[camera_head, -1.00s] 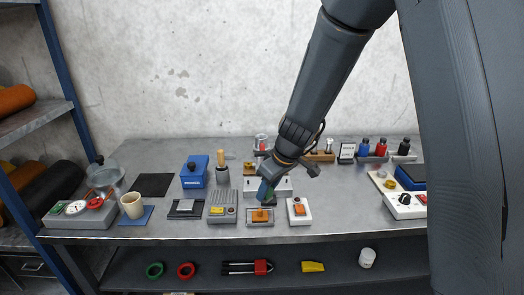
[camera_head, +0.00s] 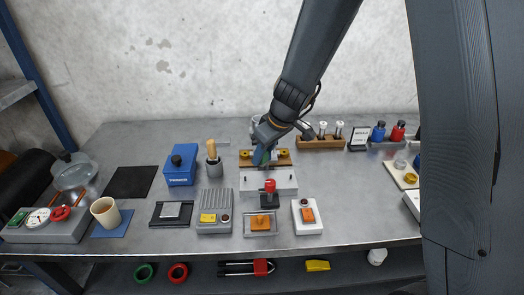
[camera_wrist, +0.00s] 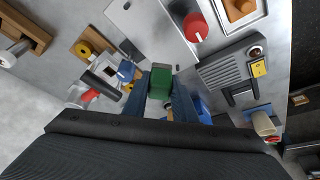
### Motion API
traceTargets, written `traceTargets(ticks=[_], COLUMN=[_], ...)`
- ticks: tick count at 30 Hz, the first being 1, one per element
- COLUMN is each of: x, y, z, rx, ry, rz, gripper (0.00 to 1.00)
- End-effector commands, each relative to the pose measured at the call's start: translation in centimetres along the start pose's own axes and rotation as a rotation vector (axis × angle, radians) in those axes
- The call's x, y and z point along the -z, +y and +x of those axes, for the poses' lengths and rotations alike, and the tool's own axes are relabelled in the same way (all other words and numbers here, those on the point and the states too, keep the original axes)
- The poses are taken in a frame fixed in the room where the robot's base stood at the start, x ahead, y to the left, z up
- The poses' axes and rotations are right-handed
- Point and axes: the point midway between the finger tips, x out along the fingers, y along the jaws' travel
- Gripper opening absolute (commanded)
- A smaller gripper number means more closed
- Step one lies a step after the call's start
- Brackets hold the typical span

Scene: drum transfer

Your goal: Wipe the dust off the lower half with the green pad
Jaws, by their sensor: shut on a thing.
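My gripper (camera_head: 262,158) is shut on the green pad (camera_wrist: 160,78), which sits between its two blue fingers in the wrist view. Little of the pad shows in the head view. A light grey plate (camera_head: 268,183) with small holes lies on the bench; it also shows in the wrist view (camera_wrist: 137,22). The gripper is by the plate's far side in the head view. I cannot tell whether the pad touches anything. No dust can be made out, and I cannot tell which surface has the lower half.
A wooden block with yellow parts (camera_head: 284,158) is just behind the gripper. A blue box (camera_head: 182,165) and a grey cup with a wooden handle (camera_head: 214,167) stand left. Bare bench (camera_head: 350,185) shows to the right.

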Motion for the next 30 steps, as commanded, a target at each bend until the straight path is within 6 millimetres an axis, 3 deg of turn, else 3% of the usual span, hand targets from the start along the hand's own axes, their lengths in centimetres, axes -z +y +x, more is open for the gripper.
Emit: traceTargets(ticks=[21,23,30], x=[-2.8,-2.8,-4.1], y=[0.0,0.4,1.4], z=[6.6,5.7,5.7], rx=[0.003,0.001,0.007], ry=[0.0,0.001,0.001], rz=[0.0,-0.003,-0.013], gripper=[0.0,0.0,0.0])
